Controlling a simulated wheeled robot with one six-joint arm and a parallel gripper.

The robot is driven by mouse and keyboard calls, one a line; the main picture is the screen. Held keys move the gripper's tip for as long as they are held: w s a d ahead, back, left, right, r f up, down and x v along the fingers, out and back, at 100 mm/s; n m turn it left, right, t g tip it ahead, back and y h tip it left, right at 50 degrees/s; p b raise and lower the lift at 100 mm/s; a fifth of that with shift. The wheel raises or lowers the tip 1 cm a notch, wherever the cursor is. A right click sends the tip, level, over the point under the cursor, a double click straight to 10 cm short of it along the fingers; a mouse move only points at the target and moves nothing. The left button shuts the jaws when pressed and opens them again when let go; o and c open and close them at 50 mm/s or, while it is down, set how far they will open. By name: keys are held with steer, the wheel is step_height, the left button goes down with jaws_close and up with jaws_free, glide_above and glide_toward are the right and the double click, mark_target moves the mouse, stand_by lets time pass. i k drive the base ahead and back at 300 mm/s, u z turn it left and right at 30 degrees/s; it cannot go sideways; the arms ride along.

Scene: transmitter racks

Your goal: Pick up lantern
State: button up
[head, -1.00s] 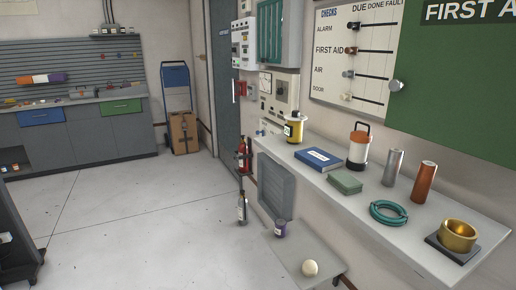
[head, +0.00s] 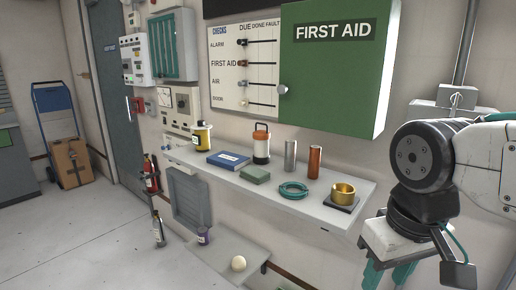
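The fingertips run toward the bottom edge of the frame.
The shelf (head: 318,211) also holds a yellow canister (head: 202,137), blue book (head: 229,160), green box (head: 256,175), silver cylinder (head: 290,155), copper cylinder (head: 314,161), teal ring (head: 293,190) and brass cup (head: 343,194). A green first aid cabinet (head: 335,70) juts out above.

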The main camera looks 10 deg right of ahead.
mark_target(261, 156)
steer(key=u, duration=0.45)
steer(key=i, duration=0.45)
steer(key=u, duration=0.6)
steer(key=i, duration=1.1)
steer(key=z, duration=0.5)
